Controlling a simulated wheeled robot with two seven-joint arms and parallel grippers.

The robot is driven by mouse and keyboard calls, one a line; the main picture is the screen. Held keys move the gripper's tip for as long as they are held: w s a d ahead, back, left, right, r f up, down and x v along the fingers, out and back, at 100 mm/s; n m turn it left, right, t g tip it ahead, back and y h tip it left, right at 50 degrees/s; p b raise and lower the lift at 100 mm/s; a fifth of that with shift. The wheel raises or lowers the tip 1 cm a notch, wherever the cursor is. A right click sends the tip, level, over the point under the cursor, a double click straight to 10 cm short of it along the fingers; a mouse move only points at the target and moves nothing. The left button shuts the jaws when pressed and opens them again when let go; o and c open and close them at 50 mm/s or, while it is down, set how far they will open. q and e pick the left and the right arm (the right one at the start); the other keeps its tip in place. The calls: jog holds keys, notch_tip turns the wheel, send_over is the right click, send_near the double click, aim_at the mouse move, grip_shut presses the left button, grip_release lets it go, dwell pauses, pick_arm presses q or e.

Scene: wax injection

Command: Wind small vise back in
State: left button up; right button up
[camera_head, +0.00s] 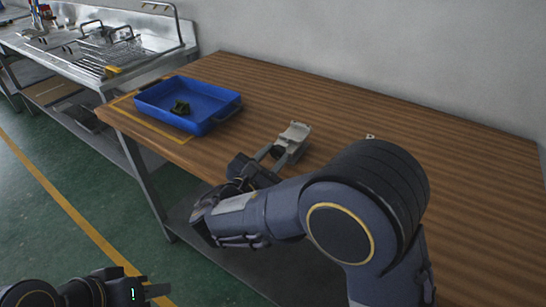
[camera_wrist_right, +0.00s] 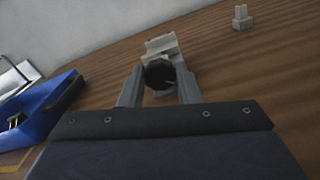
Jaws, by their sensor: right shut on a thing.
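The small vise (camera_head: 294,137) is light grey and sits on the wooden table near its front edge. It also shows in the right wrist view (camera_wrist_right: 161,45), straight ahead of the fingers. My right gripper (camera_head: 270,157) is at the near end of the vise. In the right wrist view, its two fingers (camera_wrist_right: 158,88) are on either side of a dark round knob (camera_wrist_right: 159,73), shut on it. The knob hides part of the vise body. My left gripper (camera_head: 158,290) is low at the bottom left, away from the table; its fingers are partly shown and their opening is unclear.
A blue tray (camera_head: 222,117) with a dark green object (camera_head: 181,107) in it stands at the table's left end. A small light grey part (camera_wrist_right: 242,17) lies beyond the vise to the right. The table (camera_head: 330,97) is mostly clear. A metal sink counter (camera_head: 60,48) stands at the back left.

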jog(key=o, duration=1)
jog(key=v, duration=0.8)
jog(key=shift+f, duration=0.1)
jog(key=shift+d, duration=0.1)
